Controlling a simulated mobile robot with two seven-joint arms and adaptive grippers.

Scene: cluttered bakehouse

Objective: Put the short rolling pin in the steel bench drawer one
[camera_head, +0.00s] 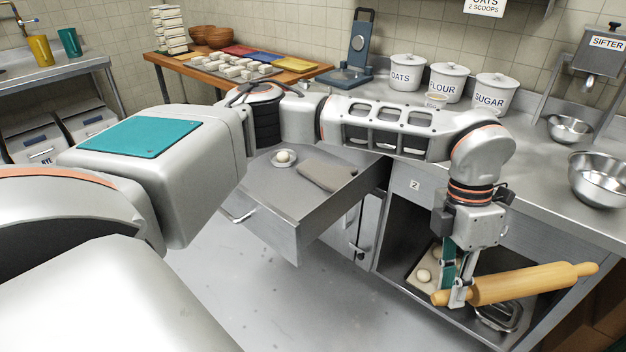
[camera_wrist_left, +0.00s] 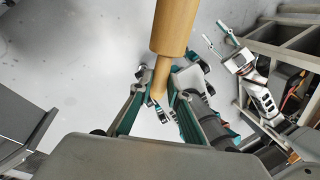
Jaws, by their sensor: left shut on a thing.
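The wooden rolling pin (camera_head: 520,283) is held out level, low at the right, in front of the bench's open lower bay. My left gripper (camera_head: 455,292) is shut on its near handle. The left wrist view shows the pin (camera_wrist_left: 175,28) with that handle between the fingers (camera_wrist_left: 158,100). A steel bench drawer (camera_head: 297,240) stands pulled out, left of the pin; its number is hidden. My right gripper (camera_wrist_left: 218,38) shows open and empty in the left wrist view.
A shut drawer labelled 2 (camera_head: 415,186) is right of the open one. The bay below holds a tray with round pieces (camera_head: 424,275). Canisters (camera_head: 446,84) and steel bowls (camera_head: 600,182) stand on the bench. The floor (camera_head: 290,310) before the drawer is clear.

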